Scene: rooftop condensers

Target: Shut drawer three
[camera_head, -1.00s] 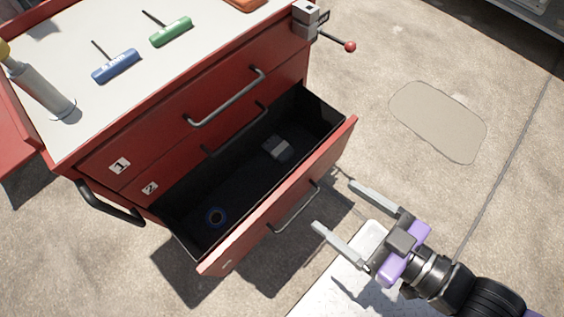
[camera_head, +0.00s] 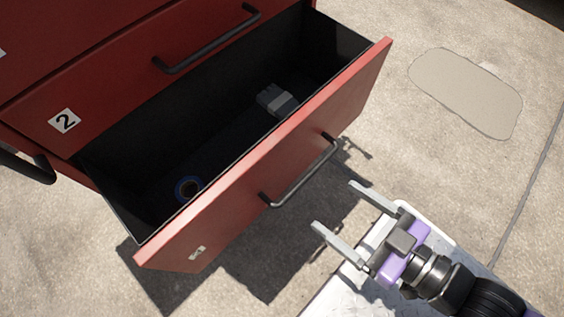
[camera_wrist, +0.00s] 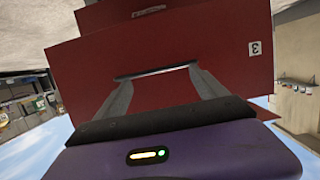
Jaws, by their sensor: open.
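Drawer three (camera_head: 235,195) is the open bottom drawer of a red tool cabinet, pulled well out. Its front has a dark bar handle (camera_head: 303,180). In the wrist view the drawer front (camera_wrist: 215,60), with a "3" label, faces my gripper, and the handle (camera_wrist: 155,72) shows between the fingertips. My gripper (camera_head: 335,206) is open and empty, in front of the drawer and a little right of the handle in the head view. It looks apart from the handle there. A blue ring (camera_head: 188,188) and a grey block (camera_head: 277,101) lie inside the drawer.
Drawer two (camera_head: 110,100) above is shut, with its own handle (camera_head: 207,45). A dark bar handle (camera_head: 28,165) sticks out from the cabinet's left side. Bare concrete (camera_head: 400,150) lies to the right, with a smooth patch (camera_head: 465,92).

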